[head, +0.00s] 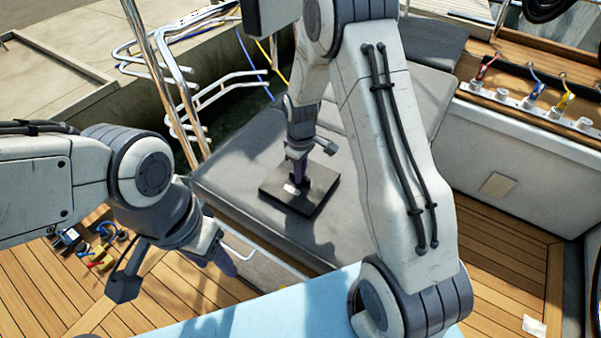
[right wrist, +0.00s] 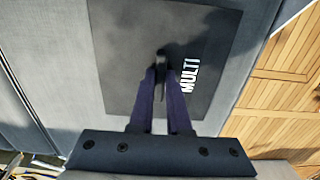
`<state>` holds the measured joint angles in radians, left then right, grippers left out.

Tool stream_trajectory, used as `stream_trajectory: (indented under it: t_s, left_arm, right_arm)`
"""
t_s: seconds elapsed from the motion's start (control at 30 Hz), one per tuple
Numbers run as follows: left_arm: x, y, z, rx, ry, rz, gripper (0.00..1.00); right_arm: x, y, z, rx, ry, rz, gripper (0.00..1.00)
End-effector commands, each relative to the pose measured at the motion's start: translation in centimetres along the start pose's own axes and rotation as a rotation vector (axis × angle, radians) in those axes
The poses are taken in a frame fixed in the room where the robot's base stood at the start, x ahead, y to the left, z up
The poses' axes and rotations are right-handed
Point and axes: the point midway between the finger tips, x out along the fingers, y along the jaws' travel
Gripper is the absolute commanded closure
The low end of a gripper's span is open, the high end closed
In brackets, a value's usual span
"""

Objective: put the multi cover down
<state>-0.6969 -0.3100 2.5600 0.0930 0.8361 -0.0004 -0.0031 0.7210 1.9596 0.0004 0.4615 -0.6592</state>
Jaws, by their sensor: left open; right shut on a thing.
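The multi cover (head: 318,186) is a dark, flat square panel over the grey seat cushion (head: 235,187). It lies flat on the cushion or very close above it; I cannot tell which. In the right wrist view the cover (right wrist: 215,40) shows the white word MULTI and a small upright grip in its middle. My right gripper (right wrist: 160,82) is shut on that grip from above, and it also shows in the head view (head: 298,178). My left gripper (head: 226,264) is open and empty, over the wooden deck left of the seat.
Loose coloured shackles or fittings (head: 98,248) lie on the deck at the left. A row of rope clutches (head: 535,98) lines the right coaming. A steel rail (head: 165,80) stands left of the seat. Bare cushion surrounds the cover.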

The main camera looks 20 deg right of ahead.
Motion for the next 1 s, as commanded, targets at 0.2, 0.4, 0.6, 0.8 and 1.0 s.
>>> stream_trajectory:
  t_s: [0.2,0.4,0.6,0.8,1.0]
  left_arm:
    - [0.0,0.0,0.0,0.0,0.0,0.0,0.5]
    - [0.2,0.0,0.0,0.0,0.0,0.0,0.5]
    - [0.1,0.0,0.0,0.0,0.0,0.0,0.5]
    - [0.0,0.0,0.0,0.0,0.0,0.0,0.5]
    - [0.0,0.0,0.0,0.0,0.0,0.0,0.5]
  right_arm:
    - [0.2,0.0,0.0,0.0,0.001,0.001,1.0]
    - [0.6,0.0,0.0,-0.001,0.001,0.0,0.81]
    - [0.5,0.0,0.0,-0.001,0.001,0.001,0.55]
    - [0.3,0.0,0.0,-0.001,0.001,0.001,0.55]
    - [-1.9,0.1,-0.1,-0.001,0.005,0.004,0.55]
